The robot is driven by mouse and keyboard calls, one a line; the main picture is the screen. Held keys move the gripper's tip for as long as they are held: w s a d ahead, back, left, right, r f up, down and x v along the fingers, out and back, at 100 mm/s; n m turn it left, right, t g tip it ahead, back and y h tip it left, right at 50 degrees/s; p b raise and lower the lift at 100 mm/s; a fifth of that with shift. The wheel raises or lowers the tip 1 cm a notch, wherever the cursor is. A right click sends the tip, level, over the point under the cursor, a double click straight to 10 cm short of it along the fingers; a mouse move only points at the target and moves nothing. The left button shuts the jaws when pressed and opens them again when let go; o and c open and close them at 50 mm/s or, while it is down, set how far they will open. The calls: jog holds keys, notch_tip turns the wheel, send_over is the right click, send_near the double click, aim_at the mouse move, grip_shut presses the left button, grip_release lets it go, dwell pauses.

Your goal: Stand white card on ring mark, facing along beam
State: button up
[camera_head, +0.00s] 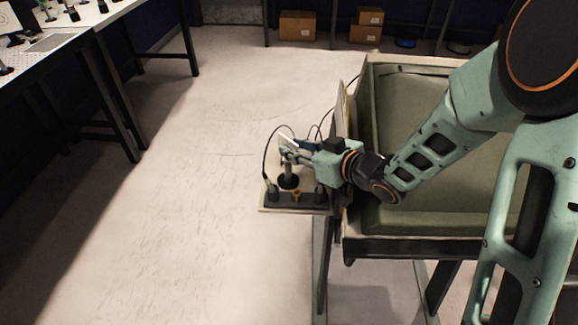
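My gripper (290,153) is at the end of my arm, reaching left past the green tub's left wall. It is over a small shelf beside the tub. A thin white piece (287,140), perhaps the white card, shows at the fingertips, tilted. It is too small to tell whether the fingers are shut on it. A grey post on a black round base (288,183) stands just below the fingers. I cannot make out a ring mark or a beam.
The shelf (265,209) carries a dark bar with several small fittings and a brass-coloured piece (296,196). Thin black cables loop around my gripper. The green tub (420,215) is at right. A perforated bench (60,40) stands far left, with open floor between.

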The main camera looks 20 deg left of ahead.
jog(key=x, duration=0.8)
jog(key=shift+a+r+b, duration=0.2)
jog(key=shift+a+b, duration=0.05)
jog(key=shift+b, duration=0.1)
grip_shut()
